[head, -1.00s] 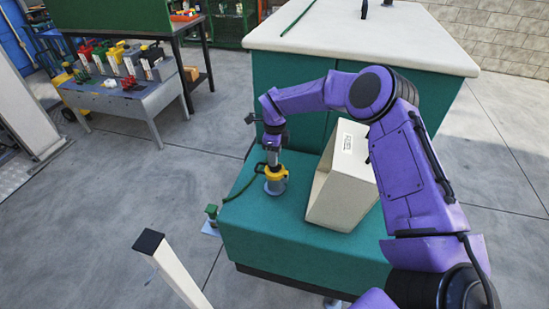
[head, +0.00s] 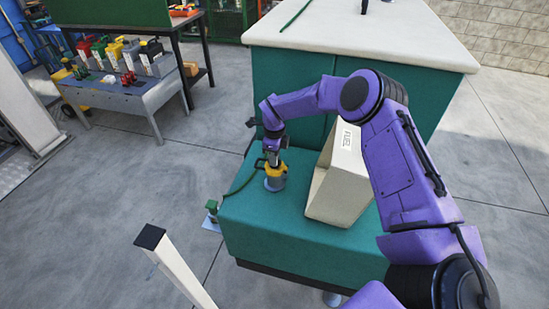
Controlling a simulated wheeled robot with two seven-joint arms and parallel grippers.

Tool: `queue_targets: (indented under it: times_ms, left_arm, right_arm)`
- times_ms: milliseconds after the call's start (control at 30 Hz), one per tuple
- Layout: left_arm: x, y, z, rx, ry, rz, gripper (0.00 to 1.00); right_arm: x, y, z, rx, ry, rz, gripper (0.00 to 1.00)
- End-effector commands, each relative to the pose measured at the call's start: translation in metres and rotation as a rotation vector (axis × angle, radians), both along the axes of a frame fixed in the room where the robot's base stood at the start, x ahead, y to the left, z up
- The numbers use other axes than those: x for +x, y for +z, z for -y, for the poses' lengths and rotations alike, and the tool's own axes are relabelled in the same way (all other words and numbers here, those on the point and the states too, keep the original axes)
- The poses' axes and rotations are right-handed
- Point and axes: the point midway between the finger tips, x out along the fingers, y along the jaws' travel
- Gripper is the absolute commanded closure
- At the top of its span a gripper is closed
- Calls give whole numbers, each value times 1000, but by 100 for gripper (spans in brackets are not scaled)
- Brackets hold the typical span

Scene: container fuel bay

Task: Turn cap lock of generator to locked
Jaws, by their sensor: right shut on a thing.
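The generator is a green box (head: 290,250) with a raised neck (head: 274,184) of grey metal on its top, near the left end. A yellow cap lock (head: 276,170) sits on this neck. My right gripper (head: 273,160) points down from above and is shut on the yellow cap lock; the fingertips are small and partly hidden. A dark green cord (head: 238,186) runs from near the cap down to the box's left edge. The lock's marks are too small to read. My left gripper is not in view.
A cream fuel housing (head: 340,185) stands on the green box, right of the cap. A taller green cabinet with a white top (head: 380,40) stands behind. A grey table (head: 130,95) with several coloured cans is at the back left. A pale post (head: 175,265) rises in front.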

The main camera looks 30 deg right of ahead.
Motion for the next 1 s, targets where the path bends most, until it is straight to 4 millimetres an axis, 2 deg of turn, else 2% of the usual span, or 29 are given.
queue_targets:
  times_ms: [267, 1000]
  left_arm:
    - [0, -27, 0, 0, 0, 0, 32]
    - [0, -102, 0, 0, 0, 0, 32]
  right_arm:
    - [1, -5, 1, 1, -160, 4, 100]
    - [1, -4, 1, 2, -856, 5, 100]
